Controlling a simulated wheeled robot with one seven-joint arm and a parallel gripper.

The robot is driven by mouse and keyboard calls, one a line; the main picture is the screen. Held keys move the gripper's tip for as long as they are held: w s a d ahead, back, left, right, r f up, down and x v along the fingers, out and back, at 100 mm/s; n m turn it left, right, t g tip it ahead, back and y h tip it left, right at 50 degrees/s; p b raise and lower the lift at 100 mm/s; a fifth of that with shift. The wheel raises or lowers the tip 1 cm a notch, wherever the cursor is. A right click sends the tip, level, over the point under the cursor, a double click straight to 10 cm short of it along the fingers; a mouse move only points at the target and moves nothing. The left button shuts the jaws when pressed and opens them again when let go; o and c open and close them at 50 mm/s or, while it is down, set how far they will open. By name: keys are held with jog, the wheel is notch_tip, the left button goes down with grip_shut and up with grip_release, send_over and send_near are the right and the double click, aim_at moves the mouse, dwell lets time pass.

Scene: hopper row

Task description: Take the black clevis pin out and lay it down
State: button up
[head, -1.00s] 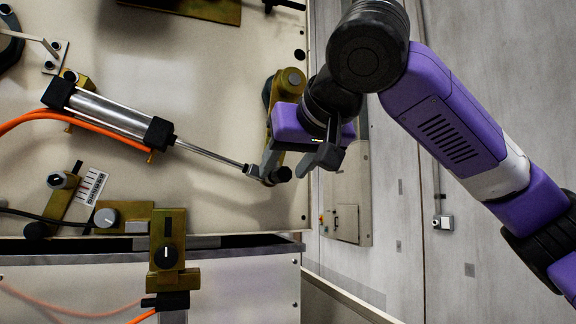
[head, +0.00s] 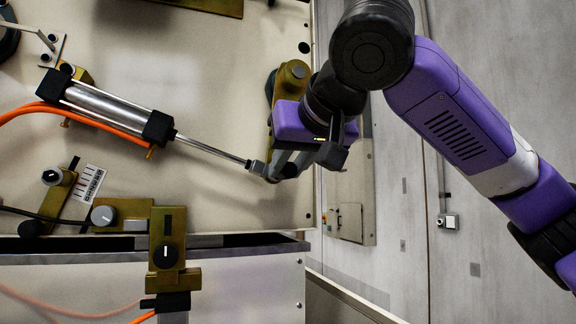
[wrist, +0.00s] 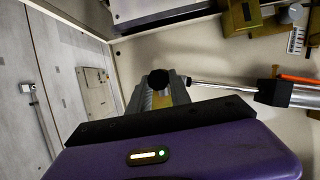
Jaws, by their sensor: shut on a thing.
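The black clevis pin (wrist: 158,79) shows its round dark head in the wrist view. It sits at the joint where the cylinder's rod end (head: 257,168) meets the brass lever (head: 293,78). My gripper (head: 286,168) is at this joint, its fingers closed on the pin. In the wrist view the grey fingers of my gripper (wrist: 160,90) lie around the pin head. The pin's shank is hidden, so I cannot tell how far it sits in the clevis. In the head view my fingers cover most of the pin.
The pneumatic cylinder (head: 108,108) with orange hoses is on the pale panel to the left. Brass brackets with knobs (head: 104,215) sit lower left. A ledge (head: 230,242) runs below the panel. A grey wall (head: 480,120) stands at right behind my arm.

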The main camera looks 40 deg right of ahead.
jog(key=shift+s+a+b, duration=0.3)
jog(key=shift+s+b, duration=0.05)
jog(key=shift+s, duration=0.4)
jog(key=shift+s+a+b, duration=0.3)
jog(key=shift+s, duration=0.4)
grip_shut()
jog(key=s, duration=0.1)
jog(key=s+a+b, duration=0.1)
jog(key=s, duration=0.1)
jog(key=s+a+b, duration=0.1)
jog(key=shift+s, duration=0.35)
dwell(0.6)
jog(key=shift+s, duration=0.1)
